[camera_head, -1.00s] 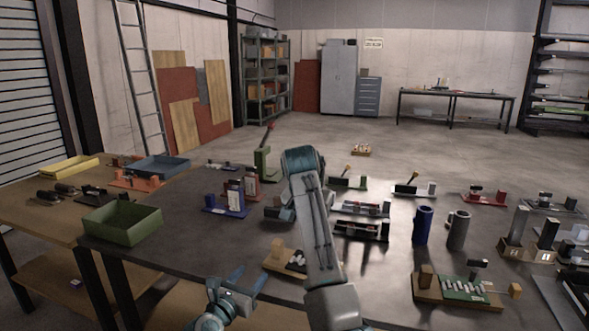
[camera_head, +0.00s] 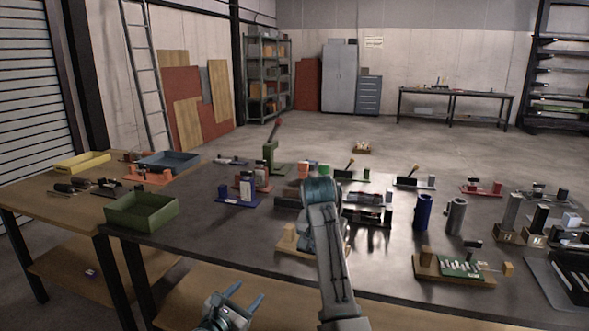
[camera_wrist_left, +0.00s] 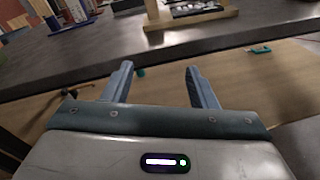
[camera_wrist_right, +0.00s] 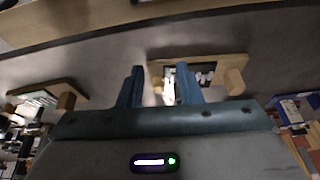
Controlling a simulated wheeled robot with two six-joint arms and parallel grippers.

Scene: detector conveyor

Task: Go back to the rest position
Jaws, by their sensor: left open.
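My left gripper (camera_head: 247,293) is low at the front edge of the dark table (camera_head: 245,245), in the head view. Its fingers are apart and empty. The left wrist view also shows these open fingers (camera_wrist_left: 159,68) with the table edge and a lower wooden shelf beyond. The right wrist view shows the right gripper's fingers (camera_wrist_right: 158,68) apart, with no object clearly held. Beyond them is a wooden-based fixture (camera_wrist_right: 236,62) with small light pieces.
The dark table carries several fixtures, including a blue cylinder (camera_head: 423,212), a grey cylinder (camera_head: 456,217) and a green board on a wooden base (camera_head: 427,268). A green bin (camera_head: 142,211), a blue bin (camera_head: 168,162) and a yellow bin (camera_head: 82,163) stand at left.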

